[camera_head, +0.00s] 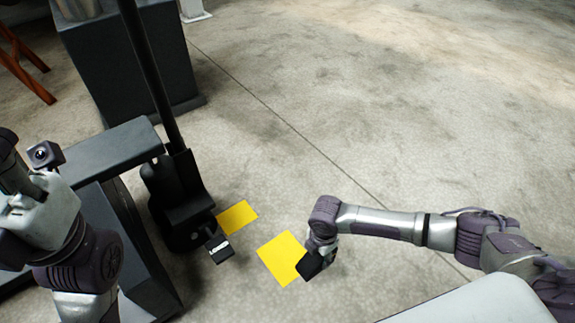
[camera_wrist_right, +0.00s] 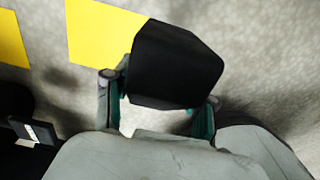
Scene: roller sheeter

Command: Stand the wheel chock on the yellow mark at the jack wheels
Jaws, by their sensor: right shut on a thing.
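The wheel chock is a black block (camera_head: 310,266) at the right corner of the larger yellow mark (camera_head: 275,262). My right gripper (camera_head: 320,248) is shut on it. In the right wrist view the chock (camera_wrist_right: 178,62) sits between the two fingers (camera_wrist_right: 160,103), overlapping the edge of a yellow mark (camera_wrist_right: 98,32). I cannot tell if it touches the floor. A smaller yellow mark (camera_head: 238,216) lies beside the black jack (camera_head: 178,195). The jack's wheels are not clearly visible. My left arm is at the left edge; its fingers cannot be made out.
A small black part with a white label (camera_head: 219,246) stands out from the jack's foot, near the marks. A dark grey frame (camera_head: 110,152) and a grey cabinet (camera_head: 130,75) stand at the left. The concrete floor (camera_head: 400,120) beyond the marks is clear.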

